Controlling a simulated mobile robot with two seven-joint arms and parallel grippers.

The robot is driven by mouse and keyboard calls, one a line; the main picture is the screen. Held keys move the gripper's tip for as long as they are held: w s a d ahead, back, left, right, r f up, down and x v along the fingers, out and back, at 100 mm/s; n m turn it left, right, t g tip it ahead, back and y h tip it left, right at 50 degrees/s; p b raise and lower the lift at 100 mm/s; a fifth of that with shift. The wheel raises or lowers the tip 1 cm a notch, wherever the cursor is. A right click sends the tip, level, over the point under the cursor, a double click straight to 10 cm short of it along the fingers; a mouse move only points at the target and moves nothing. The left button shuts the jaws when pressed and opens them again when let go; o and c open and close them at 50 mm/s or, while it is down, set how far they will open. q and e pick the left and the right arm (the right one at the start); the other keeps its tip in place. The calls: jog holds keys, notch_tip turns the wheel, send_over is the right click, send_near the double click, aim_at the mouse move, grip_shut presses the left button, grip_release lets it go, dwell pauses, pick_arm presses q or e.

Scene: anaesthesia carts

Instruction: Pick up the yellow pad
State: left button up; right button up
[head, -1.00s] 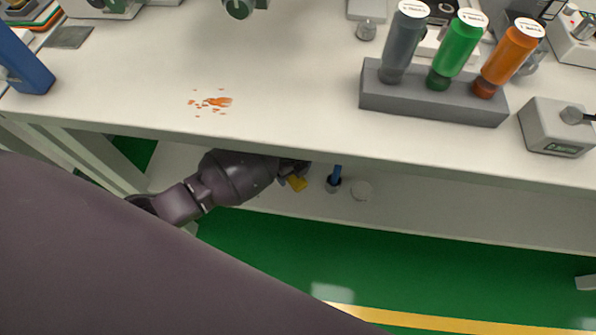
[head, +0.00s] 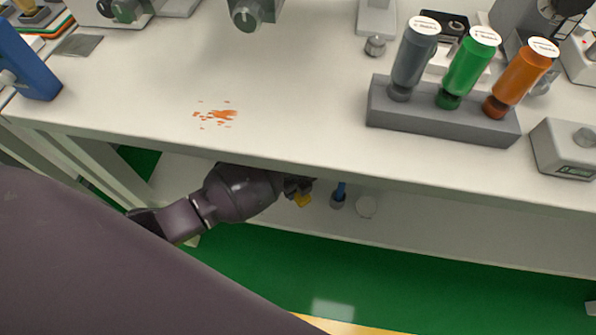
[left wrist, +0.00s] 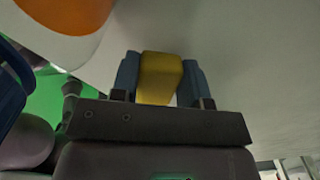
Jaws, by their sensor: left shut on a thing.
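The yellow pad (left wrist: 160,78) is a small yellow block between the two fingers of my left gripper (left wrist: 160,85) in the left wrist view. The fingers touch it on both sides, so the gripper is shut on it. In the head view, my left gripper (head: 302,190) reaches under the table top, over the lower shelf, with part of the pad (head: 303,200) showing below the fingers. The table edge partly hides the gripper. Whether the pad touches the shelf cannot be told. My right gripper is not in view.
A dark cup with a blue item (head: 339,197) and a white round object (head: 366,206) stand on the lower shelf (head: 440,239) just right of the gripper. The table top (head: 290,110) overhangs it, with an orange stain (head: 218,114) and a grey bottle rack (head: 440,122).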

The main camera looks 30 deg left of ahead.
pick_arm(q)
jog(key=r, duration=0.1)
jog(key=r+p, duration=0.1)
jog(key=r, duration=0.3)
jog(key=shift+w+p, duration=0.3)
jog(key=shift+p, duration=0.1)
notch_tip(320, 180, up, 4)
jog(key=shift+s+f+p, duration=0.1)
jog(key=shift+p, duration=0.7)
jog(key=shift+r, duration=0.4)
jog(key=shift+s+r, duration=0.15)
jog(key=shift+r, duration=0.05)
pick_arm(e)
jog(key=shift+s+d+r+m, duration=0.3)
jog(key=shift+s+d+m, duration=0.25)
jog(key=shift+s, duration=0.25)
pick_arm(q)
jog(key=shift+s+f, duration=0.1)
jog(key=shift+s, duration=0.05)
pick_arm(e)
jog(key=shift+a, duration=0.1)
